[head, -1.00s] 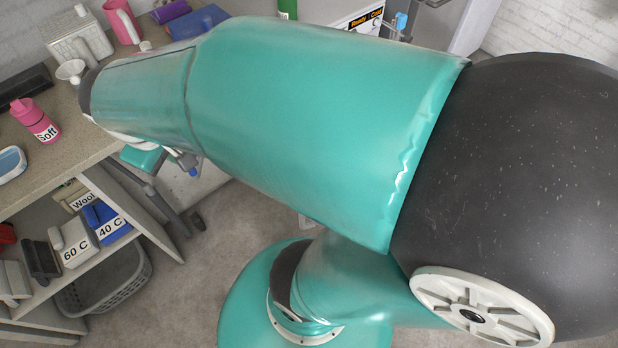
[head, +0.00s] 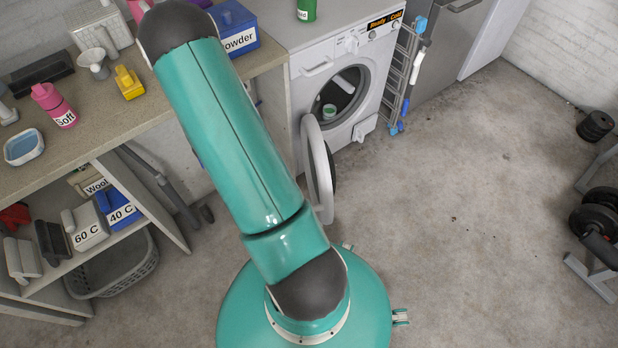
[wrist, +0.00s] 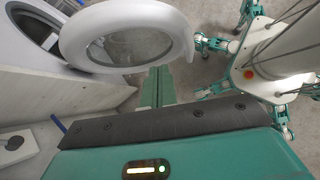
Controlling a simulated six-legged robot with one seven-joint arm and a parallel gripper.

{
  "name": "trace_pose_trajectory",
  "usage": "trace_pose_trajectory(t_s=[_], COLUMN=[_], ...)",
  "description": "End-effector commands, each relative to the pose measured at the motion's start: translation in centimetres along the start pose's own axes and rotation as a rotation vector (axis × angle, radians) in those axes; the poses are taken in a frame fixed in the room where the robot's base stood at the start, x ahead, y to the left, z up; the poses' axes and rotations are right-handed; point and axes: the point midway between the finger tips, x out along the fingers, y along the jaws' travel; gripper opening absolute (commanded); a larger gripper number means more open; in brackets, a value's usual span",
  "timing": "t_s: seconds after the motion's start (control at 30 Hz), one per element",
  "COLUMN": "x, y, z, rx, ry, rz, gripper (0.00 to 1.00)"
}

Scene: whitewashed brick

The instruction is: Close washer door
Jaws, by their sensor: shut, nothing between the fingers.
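The white washer (head: 309,82) stands at the back centre in the head view, its round drum opening uncovered. Its round door (head: 321,165) is swung wide open, seen nearly edge-on, standing out in front on the opening's left side. In the wrist view the door (wrist: 185,52) shows as a pale ring with clear glass at the top, and the dark drum opening is at upper left. My gripper (wrist: 158,72) is shut and empty, its fingertips close by the door's lower rim in that view. I cannot tell whether they touch. In the head view my arm hides the gripper.
A worktop (head: 85,120) with bottles and boxes runs along the left, with shelves and a grey basket (head: 118,270) below. A folded drying rack (head: 398,80) stands right of the washer. Dumbbells (head: 595,215) are at far right. The floor (head: 460,200) between is clear.

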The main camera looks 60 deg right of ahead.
Motion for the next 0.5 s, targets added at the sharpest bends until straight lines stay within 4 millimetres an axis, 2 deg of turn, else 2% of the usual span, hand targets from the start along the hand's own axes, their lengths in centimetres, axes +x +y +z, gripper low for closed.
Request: trace_pose_trajectory(t_s=[0.03, 0.1, 0.37, 0.5], x=[1.6, 3.0, 5.3, 7.7], y=[-0.3, -0.5, -0.8, -0.9], z=[-0.4, -0.8, -1.1, -0.9], rx=[-0.029, -0.057, -0.083, -0.083], ry=[-0.016, -0.028, -0.038, -0.039], rz=[-0.012, -0.018, -0.023, -0.024], gripper=[0.0, 0.0, 0.0, 0.0])
